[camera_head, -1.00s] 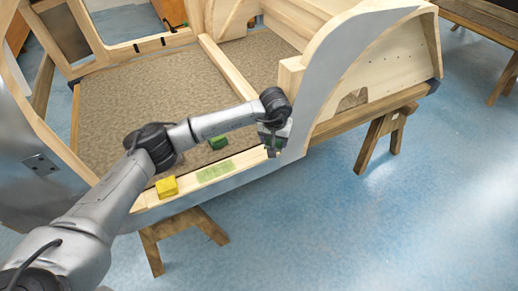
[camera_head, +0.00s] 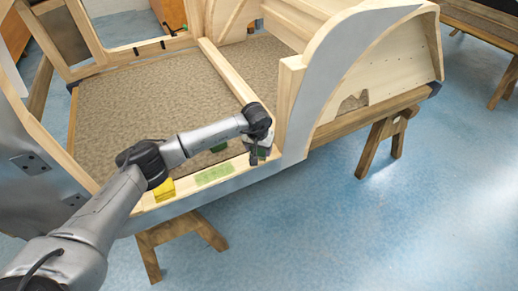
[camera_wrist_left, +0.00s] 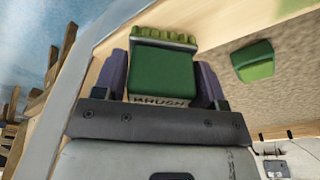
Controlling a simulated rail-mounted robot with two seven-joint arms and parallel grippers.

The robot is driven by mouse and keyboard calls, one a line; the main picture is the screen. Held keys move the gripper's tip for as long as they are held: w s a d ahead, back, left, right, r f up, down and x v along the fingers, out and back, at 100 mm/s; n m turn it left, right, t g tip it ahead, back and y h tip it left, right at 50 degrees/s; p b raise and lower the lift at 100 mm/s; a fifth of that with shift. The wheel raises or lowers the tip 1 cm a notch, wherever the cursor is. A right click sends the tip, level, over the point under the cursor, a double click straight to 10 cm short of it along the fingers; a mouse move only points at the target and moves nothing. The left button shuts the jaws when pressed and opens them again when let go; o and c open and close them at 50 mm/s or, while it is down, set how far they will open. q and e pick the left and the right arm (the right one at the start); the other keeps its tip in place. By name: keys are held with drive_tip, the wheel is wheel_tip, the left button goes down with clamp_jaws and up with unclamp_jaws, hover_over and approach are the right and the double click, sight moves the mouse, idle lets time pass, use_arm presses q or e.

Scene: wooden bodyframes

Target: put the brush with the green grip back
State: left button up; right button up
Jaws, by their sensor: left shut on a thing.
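My left gripper (camera_head: 259,155) is shut on the brush with the green grip. In the left wrist view the brush (camera_wrist_left: 162,70) sits between the two dark fingers, with a pale band lettered "BRUSH" and a lighter green, lumpy far end. In the head view the held brush is small and mostly hidden by the gripper. The gripper is over the wooden sill, right of a flat green patch (camera_head: 214,175) on that sill. My right gripper is not in view.
A yellow block (camera_head: 164,189) sits on the sill left of the patch. A green block (camera_wrist_left: 253,61) lies on the carpeted floor panel (camera_head: 140,100), mostly behind my arm in the head view. A curved wooden side panel (camera_head: 320,75) rises right of the gripper.

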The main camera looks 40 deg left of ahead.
use_arm(q)
drive_tip(key=shift+r, duration=0.1)
drive_tip(key=shift+w+f, duration=0.1)
drive_tip(key=shift+f, duration=0.1)
drive_tip(key=o, duration=0.9)
drive_tip(key=shift+c, duration=0.2)
drive_tip(key=shift+r, duration=0.15)
